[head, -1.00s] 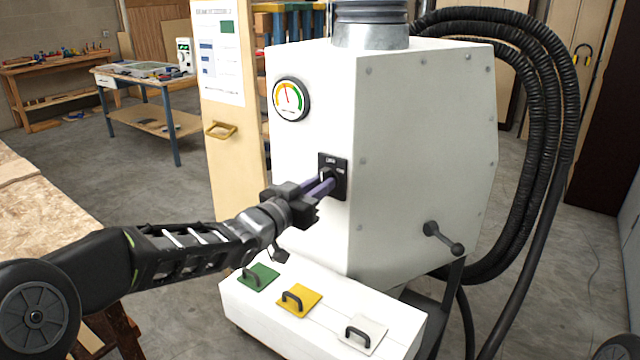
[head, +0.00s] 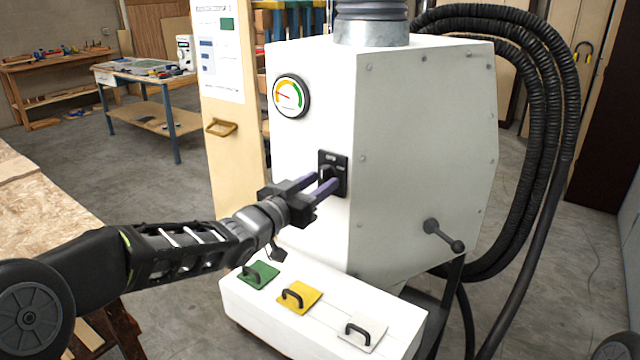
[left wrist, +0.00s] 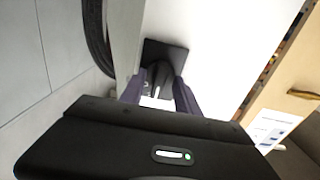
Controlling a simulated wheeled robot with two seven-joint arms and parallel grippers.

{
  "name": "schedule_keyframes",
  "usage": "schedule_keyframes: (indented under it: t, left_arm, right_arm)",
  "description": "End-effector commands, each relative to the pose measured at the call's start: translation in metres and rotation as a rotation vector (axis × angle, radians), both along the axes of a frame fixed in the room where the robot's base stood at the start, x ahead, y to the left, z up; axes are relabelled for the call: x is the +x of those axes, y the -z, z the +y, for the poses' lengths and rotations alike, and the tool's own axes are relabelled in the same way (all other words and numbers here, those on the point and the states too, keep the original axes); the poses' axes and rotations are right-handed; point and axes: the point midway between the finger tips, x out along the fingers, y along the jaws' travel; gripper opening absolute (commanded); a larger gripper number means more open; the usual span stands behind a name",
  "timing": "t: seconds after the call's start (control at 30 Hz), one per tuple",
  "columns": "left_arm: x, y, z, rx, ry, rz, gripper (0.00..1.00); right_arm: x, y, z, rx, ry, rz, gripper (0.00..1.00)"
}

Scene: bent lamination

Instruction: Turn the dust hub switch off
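The dust hub (head: 425,150) is a large white cabinet in the middle of the head view. Its switch (head: 340,162) is a black plate with a dark knob on the left-hand face, below a round gauge (head: 291,96). The gauge needle points to the left. My left gripper (head: 319,184) is in front of the switch, its two purple fingers apart. In the left wrist view the knob (left wrist: 158,75) shows between the open fingers on the black plate. The fingers partly cover the plate, and I cannot read its labels. My right gripper is not in view.
A white box (head: 320,318) with green, yellow and white handled flaps sits below the switch. A crank lever (head: 445,237) sticks out of the hub's right side. Black hoses (head: 570,130) hang at the right. A wooden bench (head: 40,215) is at the left.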

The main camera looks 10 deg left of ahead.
Motion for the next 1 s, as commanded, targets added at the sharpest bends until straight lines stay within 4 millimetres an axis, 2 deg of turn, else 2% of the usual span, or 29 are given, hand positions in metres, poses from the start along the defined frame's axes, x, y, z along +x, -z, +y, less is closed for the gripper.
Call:
schedule_keyframes:
  t: [0.3, 0.47, 1.0]
  left_arm:
    - [-0.046, 0.002, 0.019, 0.002, -0.002, 0.000, 0.38]
    - [-0.063, 0.001, 0.025, 0.002, -0.001, 0.002, 0.38]
    - [-0.066, 0.001, 0.026, 0.000, 0.000, 0.002, 0.38]
  right_arm:
    - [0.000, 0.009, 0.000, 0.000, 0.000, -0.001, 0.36]
    - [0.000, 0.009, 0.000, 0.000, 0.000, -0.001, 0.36]
    - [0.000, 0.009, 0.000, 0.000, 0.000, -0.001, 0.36]
